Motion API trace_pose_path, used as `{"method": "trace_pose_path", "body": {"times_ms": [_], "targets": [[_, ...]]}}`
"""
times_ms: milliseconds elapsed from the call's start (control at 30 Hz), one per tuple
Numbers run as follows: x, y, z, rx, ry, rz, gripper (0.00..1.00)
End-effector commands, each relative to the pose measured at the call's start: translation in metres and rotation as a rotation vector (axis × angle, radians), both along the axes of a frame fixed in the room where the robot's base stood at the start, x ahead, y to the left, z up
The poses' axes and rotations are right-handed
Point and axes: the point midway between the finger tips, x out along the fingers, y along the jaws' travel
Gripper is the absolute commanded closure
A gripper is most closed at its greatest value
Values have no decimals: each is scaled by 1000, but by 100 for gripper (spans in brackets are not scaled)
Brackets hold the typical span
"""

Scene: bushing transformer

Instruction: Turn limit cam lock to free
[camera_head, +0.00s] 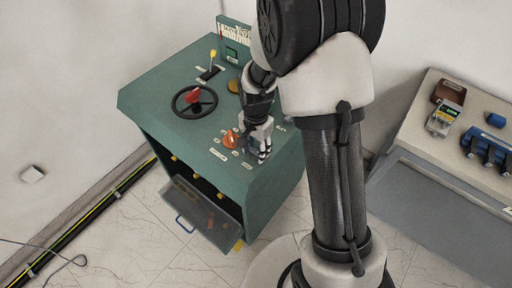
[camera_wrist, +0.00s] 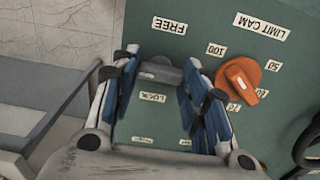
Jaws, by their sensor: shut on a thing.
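The limit cam lock (camera_wrist: 160,72) is a small grey knob on the green panel, seen in the wrist view between my fingertips. A pale mark shows on its left part. The FREE label (camera_wrist: 170,26) lies above it in that view and a second small label (camera_wrist: 152,97) below it; both are upside down. My gripper (camera_wrist: 163,66) is shut on the knob, one blue-grey finger on each side.
An orange dial (camera_wrist: 242,80) stands close to the right finger, beside the LIMIT CAM label (camera_wrist: 262,27). The green cabinet (camera_head: 150,98) also carries a black handwheel (camera_head: 181,108) and a yellow-tipped lever (camera_head: 211,64). An open drawer (camera_head: 200,212) juts from its front. A grey bench (camera_head: 405,130) stands right.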

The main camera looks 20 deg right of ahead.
Motion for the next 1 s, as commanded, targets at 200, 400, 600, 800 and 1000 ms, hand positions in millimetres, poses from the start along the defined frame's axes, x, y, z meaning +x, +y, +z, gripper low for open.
{"method": "trace_pose_path", "body": {"times_ms": [200,400,600,800,1000], "targets": [[1,0,0,1,-2,-3,53],[0,0,0,1,-1,-2,40],[0,0,0,0,0,-1,38],[1,0,4,0,-2,-1,38],[2,0,35,1,-7,-1,38]]}}
